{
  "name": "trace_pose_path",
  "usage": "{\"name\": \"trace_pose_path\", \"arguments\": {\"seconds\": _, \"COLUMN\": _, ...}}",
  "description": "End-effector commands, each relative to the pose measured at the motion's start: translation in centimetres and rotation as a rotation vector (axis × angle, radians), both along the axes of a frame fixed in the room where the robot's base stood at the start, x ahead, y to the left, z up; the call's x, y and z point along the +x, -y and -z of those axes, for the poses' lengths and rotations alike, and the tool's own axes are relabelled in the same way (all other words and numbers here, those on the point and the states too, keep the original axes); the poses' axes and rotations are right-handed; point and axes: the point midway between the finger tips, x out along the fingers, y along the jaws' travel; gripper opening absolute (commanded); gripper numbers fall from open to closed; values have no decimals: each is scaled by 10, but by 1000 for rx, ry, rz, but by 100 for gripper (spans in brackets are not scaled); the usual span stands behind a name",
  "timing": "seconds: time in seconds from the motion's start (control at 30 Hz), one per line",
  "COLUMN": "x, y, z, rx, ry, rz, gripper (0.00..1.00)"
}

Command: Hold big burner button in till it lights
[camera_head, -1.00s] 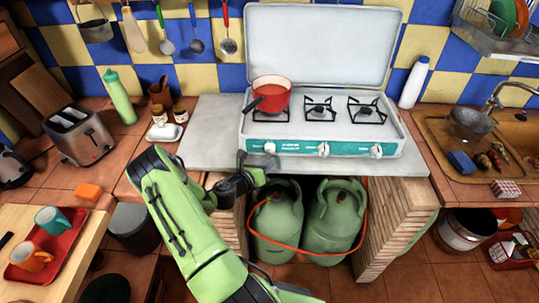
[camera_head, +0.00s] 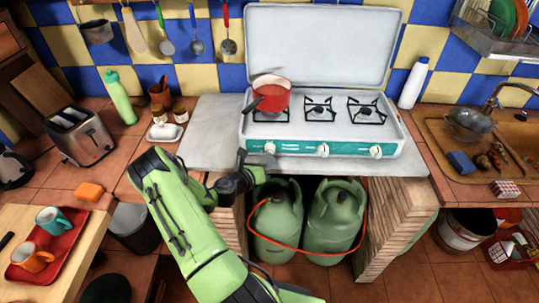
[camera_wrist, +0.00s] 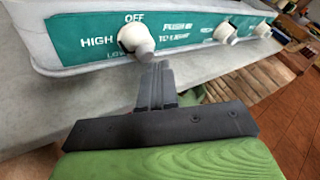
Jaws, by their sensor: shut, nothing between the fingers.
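The white stove (camera_head: 300,133) has a teal front panel with three white knobs. The left knob (camera_head: 270,148) is below the red pot, the middle knob (camera_head: 322,150) is at the centre and the right knob (camera_head: 376,151) is further right. In the wrist view the nearest knob (camera_wrist: 136,38) sits under "OFF", beside "HIGH" and "PUSH IN TO LIGHT". My gripper (camera_wrist: 157,72) is shut and empty, its tips just below and slightly right of that knob, apparently apart from it. In the head view, my gripper is near the counter's front edge. No flame is clearly visible.
The red pot (camera_head: 272,97) stands on the left burner, handle toward the front. A grey counter (camera_head: 205,140) carries the stove. Two green gas bottles (camera_head: 277,222) with an orange hose stand below. A toaster (camera_head: 80,135) is at left, a sink (camera_head: 465,145) at right.

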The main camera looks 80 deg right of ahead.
Motion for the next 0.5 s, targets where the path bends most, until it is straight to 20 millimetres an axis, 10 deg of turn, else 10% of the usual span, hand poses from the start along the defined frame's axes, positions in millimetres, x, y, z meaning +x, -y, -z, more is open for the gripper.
{"name": "trace_pose_path", "arguments": {"seconds": 0.5, "x": 1, "y": 5, "z": 0, "rx": 0, "ry": -1, "rz": 1, "gripper": 0}}
